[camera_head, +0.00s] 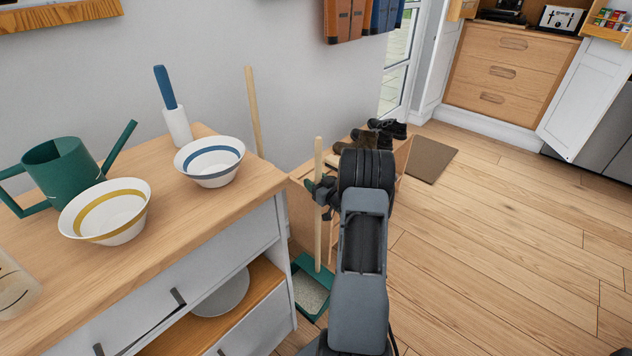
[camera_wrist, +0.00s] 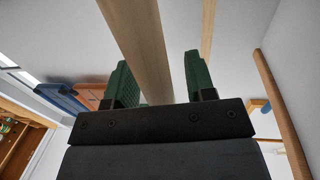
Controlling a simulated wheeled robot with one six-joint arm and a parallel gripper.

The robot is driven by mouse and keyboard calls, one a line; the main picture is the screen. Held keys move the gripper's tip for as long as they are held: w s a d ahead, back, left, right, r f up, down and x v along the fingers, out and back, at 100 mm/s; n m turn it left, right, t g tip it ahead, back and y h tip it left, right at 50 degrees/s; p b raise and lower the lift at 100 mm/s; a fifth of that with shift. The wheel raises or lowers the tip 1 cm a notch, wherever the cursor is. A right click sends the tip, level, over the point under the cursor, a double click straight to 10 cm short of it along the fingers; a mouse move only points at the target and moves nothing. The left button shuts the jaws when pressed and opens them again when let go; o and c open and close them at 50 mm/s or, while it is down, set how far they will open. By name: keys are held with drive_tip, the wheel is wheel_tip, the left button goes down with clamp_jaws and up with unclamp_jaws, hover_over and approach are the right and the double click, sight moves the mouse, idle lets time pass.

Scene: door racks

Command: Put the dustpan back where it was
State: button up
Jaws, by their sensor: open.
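The dustpan has a long pale wooden handle (camera_head: 318,235) and a green pan (camera_head: 312,286). It stands upright on the floor beside the cabinet, its pan partly hidden by the cabinet and my arm. My gripper (camera_head: 323,190) is at the handle, partway up it. In the wrist view the handle (camera_wrist: 140,35) passes between the two green fingers of my gripper (camera_wrist: 163,82). The fingers are spread, with a clear gap on the right side and the handle nearer the left finger. I see no grip on it.
A cabinet (camera_head: 150,262) at left bears two bowls, a watering can (camera_head: 62,175) and a blue-and-white bottle-like item (camera_head: 172,108). Another wooden pole (camera_head: 253,110) leans by the wall. Shoes (camera_head: 385,130) sit on a low bench behind. The floor (camera_head: 480,240) at right is clear.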

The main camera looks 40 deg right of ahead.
drive_tip(key=shift+s+r, duration=0.15)
drive_tip(key=shift+r, duration=0.05)
drive_tip(key=s+p, duration=0.1)
drive_tip(key=s, duration=1)
drive_tip(key=shift+s+d+p, duration=0.15)
drive_tip(key=shift+s+p, duration=0.2)
drive_tip(key=shift+p, duration=0.05)
drive_tip(key=shift+f, duration=0.1)
